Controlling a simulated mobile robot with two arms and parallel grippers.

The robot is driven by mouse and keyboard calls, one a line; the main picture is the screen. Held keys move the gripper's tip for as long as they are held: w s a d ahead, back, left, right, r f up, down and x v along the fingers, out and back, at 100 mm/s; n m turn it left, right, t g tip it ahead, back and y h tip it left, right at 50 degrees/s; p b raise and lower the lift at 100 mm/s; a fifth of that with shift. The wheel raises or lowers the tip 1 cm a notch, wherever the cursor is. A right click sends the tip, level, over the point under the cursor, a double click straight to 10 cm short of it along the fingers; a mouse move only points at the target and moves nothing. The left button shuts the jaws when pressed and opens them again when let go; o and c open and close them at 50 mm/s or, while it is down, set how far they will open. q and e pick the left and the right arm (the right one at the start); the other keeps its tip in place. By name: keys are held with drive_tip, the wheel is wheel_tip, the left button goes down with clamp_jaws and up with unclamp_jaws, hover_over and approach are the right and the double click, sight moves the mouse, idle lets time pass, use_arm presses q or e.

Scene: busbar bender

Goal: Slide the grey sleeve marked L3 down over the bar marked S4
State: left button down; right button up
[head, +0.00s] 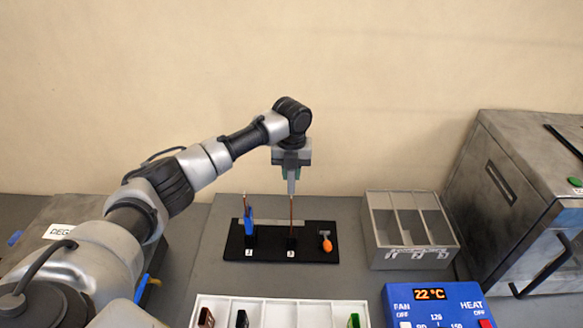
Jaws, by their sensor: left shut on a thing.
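My left gripper (291,173) points straight down above the black stand (265,243). It is shut on a narrow grey piece, the grey sleeve (291,186), whose marking I cannot read. Directly below it a thin copper bar (291,217) stands upright on the stand. The sleeve's lower end is at or close to the bar's top; I cannot tell whether it is around it. A second upright bar (245,200) to the left has a blue sleeve (249,222) on it. The small labels on the stand are too small to read surely. My right gripper is not in view.
A grey three-slot bin (375,234) stands to the right. In front are a white tray (282,304) with coloured pieces and a blue heater control box (435,303) reading 22 °C. A metal oven (505,170) is far right.

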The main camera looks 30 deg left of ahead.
sight(292, 191)
use_arm(q)
drive_tip(key=shift+f+b, duration=0.3)
drive_tip(key=shift+f, duration=1.05)
drive_tip(key=shift+f+b, duration=1.2)
drive_tip(key=shift+f, duration=1.25)
drive_tip(key=shift+c, duration=2.3)
unclamp_jaws()
drive_tip(key=shift+r, duration=0.1)
